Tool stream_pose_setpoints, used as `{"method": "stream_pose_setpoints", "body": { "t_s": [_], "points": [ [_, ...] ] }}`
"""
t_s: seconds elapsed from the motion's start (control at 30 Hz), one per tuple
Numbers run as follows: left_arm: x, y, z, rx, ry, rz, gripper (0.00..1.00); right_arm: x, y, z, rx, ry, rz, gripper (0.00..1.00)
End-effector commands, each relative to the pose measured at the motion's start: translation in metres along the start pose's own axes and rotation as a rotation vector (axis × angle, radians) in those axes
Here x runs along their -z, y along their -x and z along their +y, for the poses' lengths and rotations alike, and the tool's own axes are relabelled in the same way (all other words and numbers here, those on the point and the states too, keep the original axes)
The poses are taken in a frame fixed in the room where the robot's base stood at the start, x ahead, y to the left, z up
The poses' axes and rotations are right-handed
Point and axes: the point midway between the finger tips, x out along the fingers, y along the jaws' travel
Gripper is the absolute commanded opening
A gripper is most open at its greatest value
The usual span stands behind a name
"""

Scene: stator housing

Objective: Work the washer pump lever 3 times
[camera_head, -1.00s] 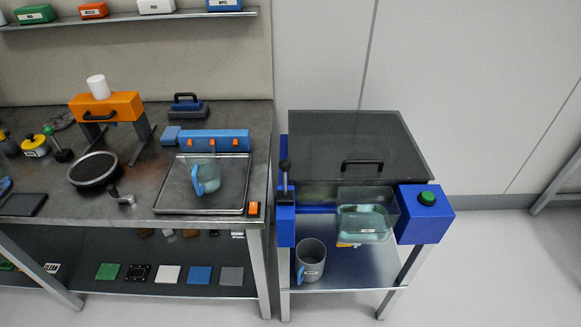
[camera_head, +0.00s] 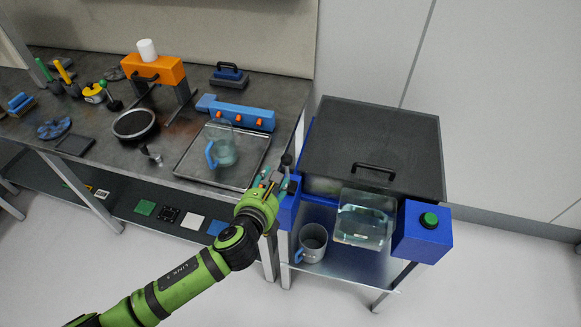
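The washer is a blue-framed unit with a dark grey lid (camera_head: 375,145) to the right of the workbench. Its pump lever, with a black knob (camera_head: 287,160), stands up at the left blue housing (camera_head: 289,206). My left gripper (camera_head: 274,176) is at the lever, just below and left of the knob. The fingers are small and partly hidden by my wrist, so I cannot tell whether they are shut on the lever. My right gripper is not in view.
A clear water tank (camera_head: 364,217) sits at the washer's front beside a green button (camera_head: 429,220) on a blue box. A clear jug with a blue handle (camera_head: 222,152) stands on the bench tray (camera_head: 190,165).

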Motion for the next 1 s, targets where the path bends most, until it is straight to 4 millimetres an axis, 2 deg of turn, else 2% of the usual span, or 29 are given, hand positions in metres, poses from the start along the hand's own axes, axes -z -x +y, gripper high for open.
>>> {"method": "stream_pose_setpoints", "body": {
  "t_s": [0.03, 0.1, 0.37, 1.0],
  "points": [
    [-0.012, 0.005, -0.004, 0.007, -0.048, -0.017, 0.46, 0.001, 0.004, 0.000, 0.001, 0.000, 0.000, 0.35],
    [-0.019, 0.007, -0.008, 0.013, -0.091, -0.032, 0.46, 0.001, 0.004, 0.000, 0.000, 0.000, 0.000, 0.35],
    [-0.019, 0.002, -0.010, 0.016, -0.107, -0.038, 0.46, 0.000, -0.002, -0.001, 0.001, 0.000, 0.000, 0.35],
    [-0.019, -0.046, -0.011, 0.016, -0.103, -0.039, 0.46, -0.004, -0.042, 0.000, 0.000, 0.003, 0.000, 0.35]
  ]
}}
